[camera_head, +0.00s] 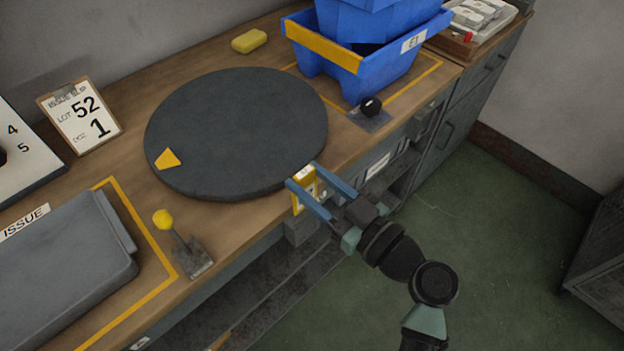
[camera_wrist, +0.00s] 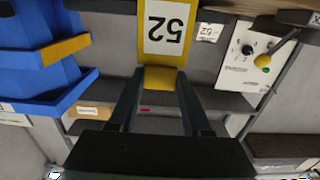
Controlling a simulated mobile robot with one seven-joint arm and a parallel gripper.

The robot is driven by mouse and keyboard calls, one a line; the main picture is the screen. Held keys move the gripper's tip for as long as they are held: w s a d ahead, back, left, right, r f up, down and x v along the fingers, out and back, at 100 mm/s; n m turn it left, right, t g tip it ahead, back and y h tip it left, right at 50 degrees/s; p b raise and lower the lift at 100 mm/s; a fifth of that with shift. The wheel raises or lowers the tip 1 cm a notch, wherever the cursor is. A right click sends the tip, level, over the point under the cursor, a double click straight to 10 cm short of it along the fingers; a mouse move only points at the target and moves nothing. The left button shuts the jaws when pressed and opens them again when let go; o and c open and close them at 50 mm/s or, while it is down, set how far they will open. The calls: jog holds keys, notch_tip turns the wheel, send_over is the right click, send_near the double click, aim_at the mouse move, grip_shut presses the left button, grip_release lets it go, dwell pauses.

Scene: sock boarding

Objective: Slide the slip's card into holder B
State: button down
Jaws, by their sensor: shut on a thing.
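My gripper (camera_head: 302,175) is shut on a yellow card (camera_head: 304,192) at the front edge of the dark round plate. In the wrist view the gripper (camera_wrist: 160,75) pinches the card's yellow tab, and the card's white face (camera_wrist: 166,27) reads 52 upside down. The issue slip (camera_head: 82,115) stands on a clipboard at the back left and reads lot 52 and 1 doz. I cannot make out a holder marked B in either view. Whether the card touches the plate or bench is unclear.
The round plate (camera_head: 235,125) has a yellow wedge on it. Blue bins (camera_head: 365,60) stand behind it at right. A yellow-knobbed lever (camera_head: 175,240) and a black knob (camera_head: 371,107) are near the front edge. The grey ISSUE box (camera_head: 60,270) is at left.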

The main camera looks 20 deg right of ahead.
jog(key=shift+f+b, duration=5.45)
jog(key=shift+b, duration=0.95)
jog(key=shift+c, duration=1.3)
grip_release()
jog(key=v, duration=1.3)
jog(key=shift+p, duration=0.3)
